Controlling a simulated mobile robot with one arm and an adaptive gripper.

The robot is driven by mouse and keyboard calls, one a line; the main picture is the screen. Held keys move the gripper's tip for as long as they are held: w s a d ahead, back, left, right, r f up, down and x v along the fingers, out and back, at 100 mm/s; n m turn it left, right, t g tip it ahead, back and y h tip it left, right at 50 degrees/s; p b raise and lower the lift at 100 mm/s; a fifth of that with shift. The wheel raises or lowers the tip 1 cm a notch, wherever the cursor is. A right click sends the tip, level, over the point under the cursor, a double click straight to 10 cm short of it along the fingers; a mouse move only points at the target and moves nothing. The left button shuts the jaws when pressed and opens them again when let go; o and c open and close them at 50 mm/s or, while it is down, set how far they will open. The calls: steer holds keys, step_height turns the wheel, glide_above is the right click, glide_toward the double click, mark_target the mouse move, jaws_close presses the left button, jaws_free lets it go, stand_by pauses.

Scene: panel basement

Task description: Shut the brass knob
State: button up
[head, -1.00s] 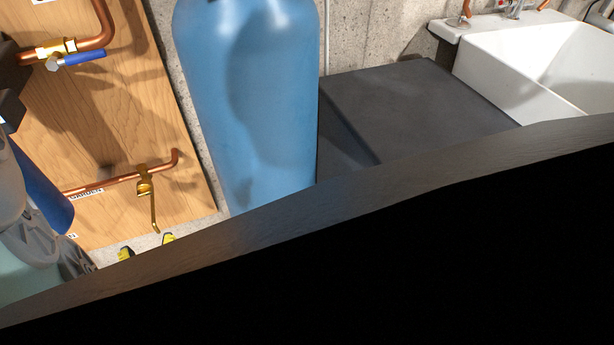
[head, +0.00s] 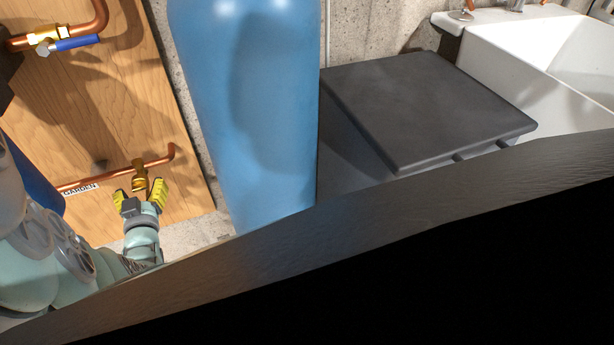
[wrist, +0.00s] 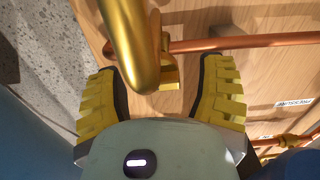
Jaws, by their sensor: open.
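A brass tap (head: 139,177) sits on a copper pipe on the wooden panel, above the label GARDEN. In the wrist view its thick curved brass spout (wrist: 132,45) reaches between the fingers from above. A smaller brass part (wrist: 170,72), perhaps the knob, shows behind the spout, near the copper pipe. My gripper (head: 140,194) has yellow ridged fingers spread on either side of the tap; it also shows in the wrist view (wrist: 160,75). It is open, with gaps beside the brass. Whether anything touches is unclear, and the fingers partly hide the tap in the head view.
A tall blue tank (head: 245,110) stands right of the wooden panel (head: 110,95). A blue-handled valve (head: 70,44) is at the upper left. A dark grey box (head: 425,105) and a white sink (head: 520,60) are further right. A dark edge covers the lower right.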

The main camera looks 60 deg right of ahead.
steer(key=shift+w+d, duration=0.25)
steer(key=shift+w, duration=0.15)
steer(key=shift+c, duration=0.2)
steer(key=shift+s, duration=0.1)
steer(key=c, duration=1.1)
jaws_close()
steer(key=shift+m, duration=0.3)
steer(key=o, duration=1.1)
jaws_free()
steer(key=shift+o, duration=0.2)
